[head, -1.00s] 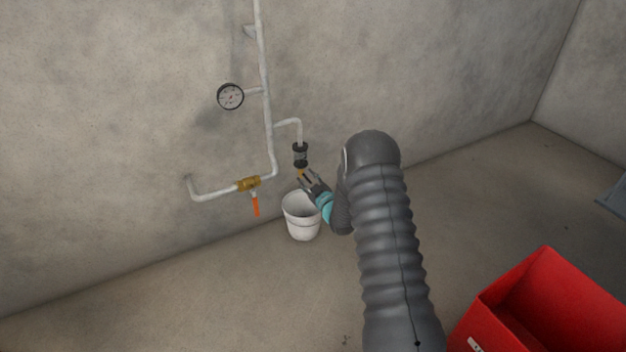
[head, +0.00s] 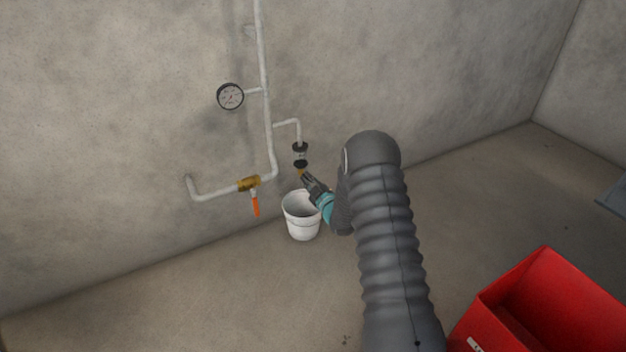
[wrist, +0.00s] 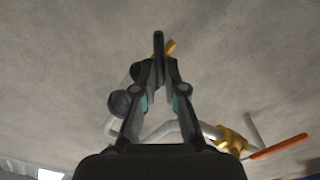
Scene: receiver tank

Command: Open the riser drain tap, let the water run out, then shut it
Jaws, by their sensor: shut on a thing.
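The riser drain tap (head: 301,172) is a small brass piece under a black-capped, clear-bodied bowl (head: 300,156) on the riser's side branch. In the wrist view its brass (wrist: 170,47) shows just right of my fingertips. My gripper (head: 307,178) reaches it from the lower right and is shut on it. In the wrist view my gripper (wrist: 158,42) has its fingers together at the tips, and they hide the gripped part. I cannot make out the tap's handle position. A white bucket (head: 301,225) stands on the floor below. No water stream is visible.
A brass valve (head: 249,184) with an orange lever (head: 255,207) hanging down sits on the lower pipe to the left. A round gauge (head: 230,96) is on the riser (head: 265,80). A red bin (head: 545,300) stands at the lower right. Floor at left is clear.

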